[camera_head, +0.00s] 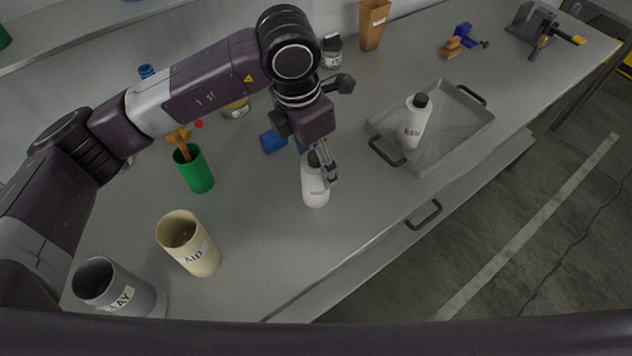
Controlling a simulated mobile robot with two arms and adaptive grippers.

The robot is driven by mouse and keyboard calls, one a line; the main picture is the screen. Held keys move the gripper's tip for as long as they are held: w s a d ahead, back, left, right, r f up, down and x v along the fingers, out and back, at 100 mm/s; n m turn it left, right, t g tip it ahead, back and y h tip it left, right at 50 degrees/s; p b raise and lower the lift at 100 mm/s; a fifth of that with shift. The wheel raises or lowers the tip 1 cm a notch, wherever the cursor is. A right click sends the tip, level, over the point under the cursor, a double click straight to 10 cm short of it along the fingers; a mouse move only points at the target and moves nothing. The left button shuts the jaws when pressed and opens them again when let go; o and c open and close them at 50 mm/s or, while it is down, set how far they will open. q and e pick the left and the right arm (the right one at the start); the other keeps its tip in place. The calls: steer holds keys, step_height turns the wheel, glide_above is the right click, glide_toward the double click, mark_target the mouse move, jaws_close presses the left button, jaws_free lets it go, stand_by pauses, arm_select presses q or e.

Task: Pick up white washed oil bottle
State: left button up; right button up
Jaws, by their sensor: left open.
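A white bottle (315,190) with a dark cap stands on the grey table near the middle, below my left gripper. My left gripper (319,165) is open and points down at the bottle's top, with a finger beside its neck. The gripper and wrist hide part of the cap and upper bottle; I see no label on it. A second white bottle (413,123) with a black cap and dark lettering stands in a grey tray (455,148) to the right. My right gripper is not in view.
A green cup (197,174), a beige cup (198,258) and a grey container (125,292) stand at the left. A blue block (272,141) lies behind the gripper. A jar (331,54) and a brown container (372,26) stand at the back. Table right of the near bottle is clear.

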arm_select(q)
steer(key=shift+d+f+p, duration=0.2)
steer(key=shift+f+p, duration=0.45)
steer(key=shift+f, duration=0.75)
steer(key=f, duration=0.1)
steer(key=f+p, duration=0.1)
steer(key=f, duration=0.1)
steer(key=f+p, duration=0.1)
steer(key=shift+w+d+f, duration=0.2)
steer(key=shift+w+f, duration=0.05)
steer(key=shift+w, duration=0.05)
steer(key=shift+f, duration=0.3)
steer(key=shift+c, duration=0.7)
steer(key=c, duration=1.4)
steer(key=shift+r, duration=0.1)
steer(key=shift+c, duration=0.2)
